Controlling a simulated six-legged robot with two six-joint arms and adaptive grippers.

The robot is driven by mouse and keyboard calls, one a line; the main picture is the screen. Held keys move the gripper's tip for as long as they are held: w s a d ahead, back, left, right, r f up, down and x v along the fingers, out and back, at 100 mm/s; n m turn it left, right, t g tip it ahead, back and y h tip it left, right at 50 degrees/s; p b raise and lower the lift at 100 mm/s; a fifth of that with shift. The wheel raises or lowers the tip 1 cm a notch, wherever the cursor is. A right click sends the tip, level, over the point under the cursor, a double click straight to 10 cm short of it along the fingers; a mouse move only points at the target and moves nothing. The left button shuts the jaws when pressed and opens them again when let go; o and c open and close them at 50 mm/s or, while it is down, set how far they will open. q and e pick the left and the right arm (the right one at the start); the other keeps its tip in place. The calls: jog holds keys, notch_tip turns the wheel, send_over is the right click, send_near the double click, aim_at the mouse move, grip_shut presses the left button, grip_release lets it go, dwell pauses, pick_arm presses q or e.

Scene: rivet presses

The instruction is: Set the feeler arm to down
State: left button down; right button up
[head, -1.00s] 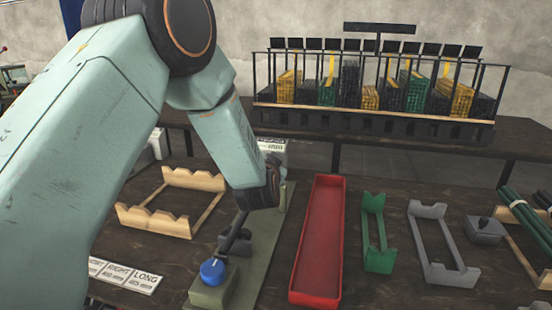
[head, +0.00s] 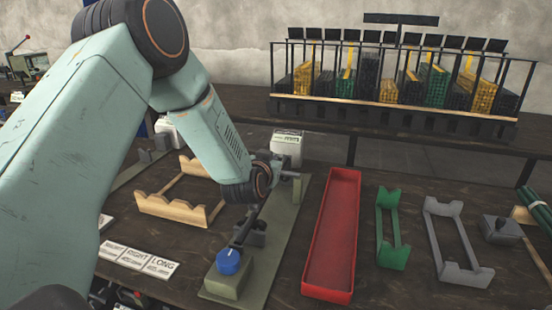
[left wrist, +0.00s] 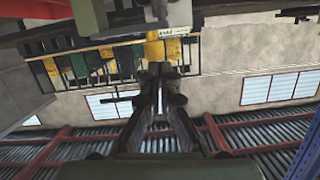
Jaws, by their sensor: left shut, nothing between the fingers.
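A fixture with a blue knob (head: 228,262) stands on a long olive base plate (head: 283,235). A dark bar (head: 243,230) slants up beside the knob toward my left wrist; it looks like the feeler arm, but its setting is hard to read. A white labelled box (head: 287,148) stands at the plate's far end and also shows at the top of the left wrist view (left wrist: 174,14). My left gripper (head: 284,172) is above the plate, near this box and partly hidden by its wrist. Its fingers (left wrist: 160,72) are shut and empty in the left wrist view. My right gripper is out of view.
A red tray (head: 332,235), a green cradle (head: 390,228) and a grey cradle (head: 456,240) lie right of the plate. A wooden cradle (head: 172,208) and label cards (head: 138,256) lie left. A rack of coloured stock (head: 395,110) stands behind.

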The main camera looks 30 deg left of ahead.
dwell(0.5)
pick_arm(q)
jog(key=shift+w+r+p, duration=0.1)
jog(key=shift+r+p, duration=0.4)
jog(key=shift+r, duration=0.05)
jog(key=s+d+r+p, duration=0.2)
jog(key=s+r+p, duration=0.2)
jog(key=s, duration=0.5)
jog(key=shift+s+d+r, duration=0.15)
jog(key=shift+s+r, duration=0.15)
jog(key=shift+r, duration=0.35)
